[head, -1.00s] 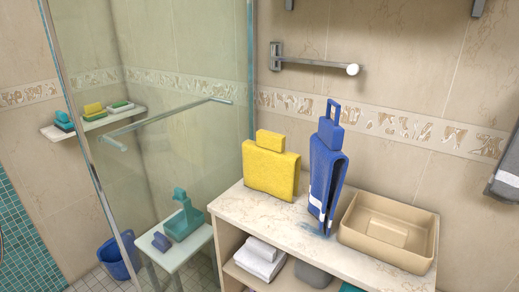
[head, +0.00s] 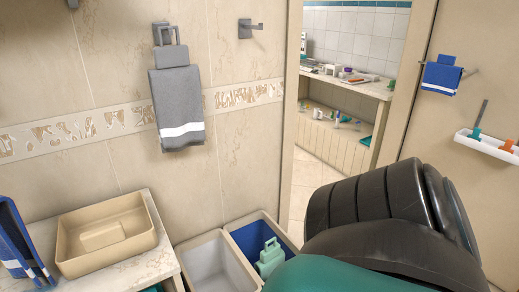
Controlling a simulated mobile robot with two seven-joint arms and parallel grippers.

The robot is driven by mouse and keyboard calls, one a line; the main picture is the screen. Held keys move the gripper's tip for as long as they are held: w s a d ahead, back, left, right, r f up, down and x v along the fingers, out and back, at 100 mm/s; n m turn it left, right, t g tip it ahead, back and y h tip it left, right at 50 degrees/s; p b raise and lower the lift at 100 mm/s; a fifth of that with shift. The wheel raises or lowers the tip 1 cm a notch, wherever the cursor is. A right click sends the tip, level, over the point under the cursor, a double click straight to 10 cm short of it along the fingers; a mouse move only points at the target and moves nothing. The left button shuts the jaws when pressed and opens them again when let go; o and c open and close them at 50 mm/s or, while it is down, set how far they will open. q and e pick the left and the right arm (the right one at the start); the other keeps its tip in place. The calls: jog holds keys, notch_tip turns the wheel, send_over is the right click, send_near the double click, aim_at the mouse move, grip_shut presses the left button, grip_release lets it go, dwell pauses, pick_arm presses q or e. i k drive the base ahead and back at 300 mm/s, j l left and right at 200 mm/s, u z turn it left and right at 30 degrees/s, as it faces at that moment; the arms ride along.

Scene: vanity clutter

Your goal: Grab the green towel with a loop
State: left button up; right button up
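A pale green piece with a loop-like top (head: 271,258) stands in the blue-lined bin (head: 245,232) on the floor, low in the middle of the head view. It looks like a green towel with a loop, but its lower part is hidden. A grey towel (head: 178,108) with a white stripe hangs by a loop from a wall hook. A blue towel (head: 441,76) hangs on the right wall. Another blue towel (head: 20,240) stands at the left edge, partly cut off. Neither gripper shows.
A beige basin (head: 108,232) sits on the counter (head: 160,255) at left. A pale bin (head: 213,262) stands beside the blue-lined one. A dark ribbed shape and a teal surface block the lower right. A doorway opens onto a cluttered shelf (head: 345,85).

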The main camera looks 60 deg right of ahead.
aim_at(272, 255)
jog(key=z, duration=2.2)
jog(key=u, duration=0.45)
jog(key=i+l+u, duration=0.1)
jog(key=u, duration=0.3)
jog(key=l+u, duration=0.15)
jog(key=u, duration=0.3)
jog(key=l+u, duration=0.1)
jog(key=u, duration=0.3)
jog(key=l+u, duration=0.35)
jog(key=k+l+u, duration=0.1)
jog(key=l+u, duration=0.25)
jog(key=k+l+u, duration=0.1)
jog(key=l, duration=0.25)
jog(key=k+l+u, duration=0.1)
jog(key=l, duration=0.2)
jog(key=k+l+u, duration=0.1)
jog(key=l, duration=0.25)
jog(key=k+l, duration=0.15)
jog(key=l, duration=0.2)
jog(key=k+l, duration=0.15)
jog(key=l, duration=0.25)
